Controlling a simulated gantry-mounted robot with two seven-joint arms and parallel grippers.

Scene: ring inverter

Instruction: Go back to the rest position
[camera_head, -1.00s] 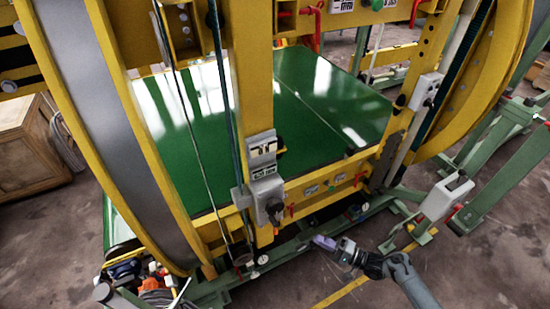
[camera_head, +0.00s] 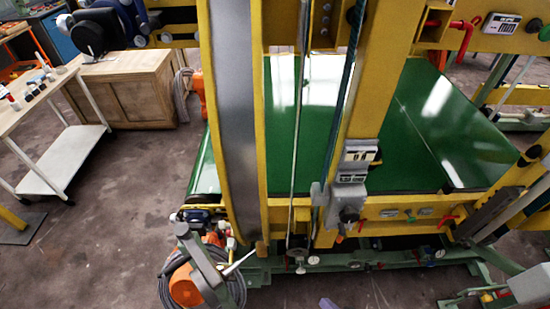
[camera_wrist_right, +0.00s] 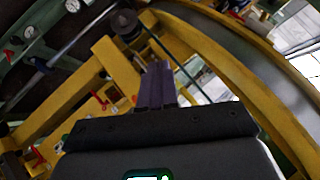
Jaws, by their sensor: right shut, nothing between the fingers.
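My right gripper (camera_head: 328,303) shows only as a small purple fingertip at the bottom edge of the head view, in front of the yellow ring inverter (camera_head: 285,215). In the right wrist view, its purple fingers (camera_wrist_right: 155,85) are together, with nothing between them. Yellow beams of the machine (camera_wrist_right: 120,70) lie beyond the fingertips; I cannot tell how far apart they are. My left gripper is not in view.
The machine's green bed (camera_head: 440,120) and upright ring (camera_head: 232,110) fill the middle and right. A cable coil with an orange part (camera_head: 185,287) is at its left foot. A wooden cabinet (camera_head: 130,95) and a white cart (camera_head: 60,160) stand left. Floor between is clear.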

